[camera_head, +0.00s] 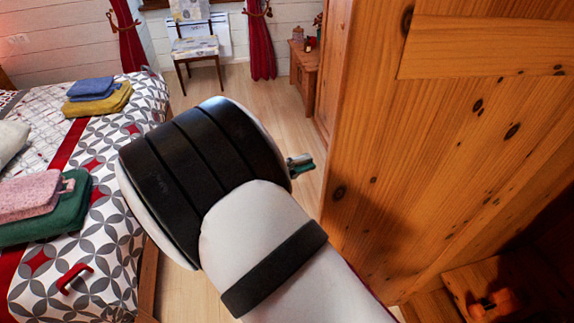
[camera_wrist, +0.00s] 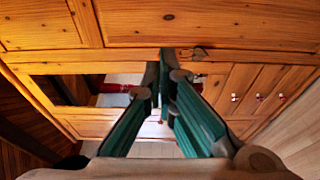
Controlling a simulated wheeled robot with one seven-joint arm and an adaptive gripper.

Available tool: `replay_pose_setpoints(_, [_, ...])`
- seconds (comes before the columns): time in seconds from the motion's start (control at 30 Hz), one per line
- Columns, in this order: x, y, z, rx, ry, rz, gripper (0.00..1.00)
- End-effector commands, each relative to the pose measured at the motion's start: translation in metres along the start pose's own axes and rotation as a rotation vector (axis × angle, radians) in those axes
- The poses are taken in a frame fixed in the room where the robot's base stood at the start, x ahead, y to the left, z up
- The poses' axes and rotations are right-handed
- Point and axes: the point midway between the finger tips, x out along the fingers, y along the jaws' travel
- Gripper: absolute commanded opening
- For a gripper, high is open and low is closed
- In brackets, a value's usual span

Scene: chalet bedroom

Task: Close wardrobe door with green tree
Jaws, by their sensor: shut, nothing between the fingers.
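A large pine wardrobe panel (camera_head: 430,140) fills the right side of the head view, with a dark opening below right of it. It appears to be a door standing open, but I cannot be sure. No green tree shows on it. My gripper (camera_head: 301,164) shows only as a small tip beyond my arm, left of the panel and apart from it in the picture. In the wrist view my gripper (camera_wrist: 163,82) has its teal fingers shut and empty.
A bed (camera_head: 100,200) with folded towels (camera_head: 95,90) stands at left. A chair (camera_head: 196,48) and a small wooden cabinet (camera_head: 306,75) stand at the back. Bare floor (camera_head: 285,110) lies between bed and wardrobe. An orange object (camera_head: 495,304) lies in the dark opening.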

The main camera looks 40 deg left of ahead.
Motion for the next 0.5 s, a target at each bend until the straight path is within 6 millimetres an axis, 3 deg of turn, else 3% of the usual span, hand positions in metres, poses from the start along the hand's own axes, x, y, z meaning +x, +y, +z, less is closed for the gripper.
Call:
replay_pose_setpoints(0.2, [0.043, 0.001, 0.001, -0.001, -0.002, 0.000, 0.00])
replay_pose_setpoints(0.5, [0.029, 0.001, 0.034, -0.001, 0.001, 0.000, 0.00])
